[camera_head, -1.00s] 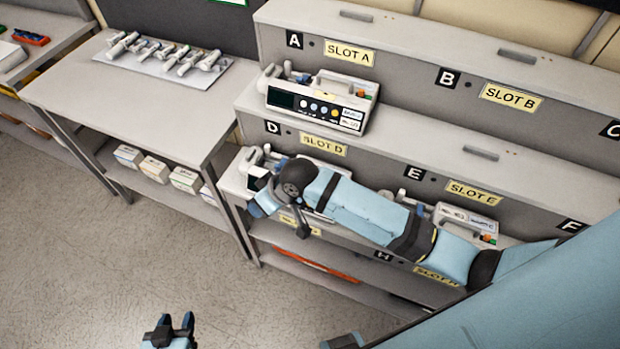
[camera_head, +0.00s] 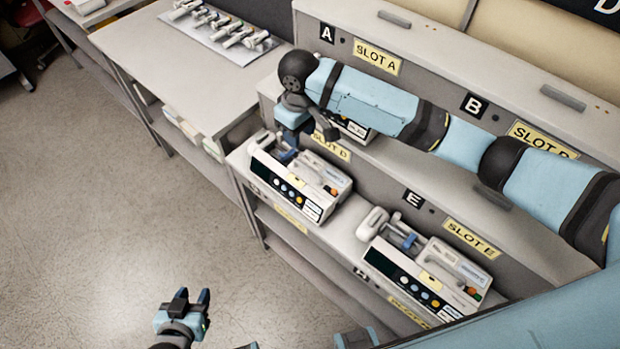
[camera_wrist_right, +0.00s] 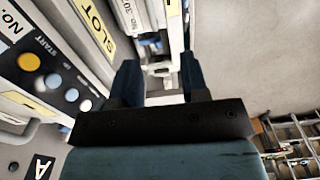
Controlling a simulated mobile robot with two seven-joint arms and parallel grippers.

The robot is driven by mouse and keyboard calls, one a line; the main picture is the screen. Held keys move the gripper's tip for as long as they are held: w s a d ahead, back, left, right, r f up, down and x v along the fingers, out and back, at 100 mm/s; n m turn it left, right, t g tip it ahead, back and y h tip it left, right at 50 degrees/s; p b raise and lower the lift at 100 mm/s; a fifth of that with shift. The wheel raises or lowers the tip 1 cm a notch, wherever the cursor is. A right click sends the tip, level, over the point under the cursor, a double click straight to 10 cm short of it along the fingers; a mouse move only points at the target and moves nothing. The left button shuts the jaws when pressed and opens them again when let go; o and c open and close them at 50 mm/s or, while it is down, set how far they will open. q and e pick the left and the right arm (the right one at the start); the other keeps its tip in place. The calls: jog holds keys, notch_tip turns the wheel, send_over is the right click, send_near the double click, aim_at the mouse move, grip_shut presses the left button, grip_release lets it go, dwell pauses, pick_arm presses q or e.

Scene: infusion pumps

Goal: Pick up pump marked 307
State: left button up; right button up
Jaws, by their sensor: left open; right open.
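A white pump with a dark display and coloured buttons stands in slot D (camera_head: 300,185). A similar pump stands in slot E (camera_head: 425,272). A third pump in slot A (camera_head: 352,128) is mostly hidden behind my right arm. Which pump is marked 307 cannot be read in the head view. My left gripper (camera_head: 185,303) is open and empty over the floor.
The grey tiered shelf (camera_head: 395,175) has slot labels and handles on its faces. The floor (camera_head: 100,220) at the left is clear.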

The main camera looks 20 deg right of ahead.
send_over(303, 163)
jog(key=f, duration=0.4)
jog(key=s+f, duration=0.1)
jog(key=f, duration=0.2)
jog(key=shift+a+f, duration=0.1)
jog(key=shift+a, duration=0.15)
jog(key=shift+w+d+f+p, duration=0.15)
jog(key=shift+f+p, duration=0.1)
jog(key=shift+f, duration=0.75)
jog(key=shift+w+f+p, duration=0.1)
jog(key=shift+f+p, duration=0.1)
jog(key=shift+f, duration=0.85)
jog(key=shift+w+d+f+p, duration=0.15)
jog(key=shift+f+p, duration=0.1)
jog(key=shift+f, duration=0.75)
jog(key=shift+a, duration=0.1)
jog(key=shift+c, duration=0.2)
grip_shut()
jog(key=shift+r, duration=0.15)
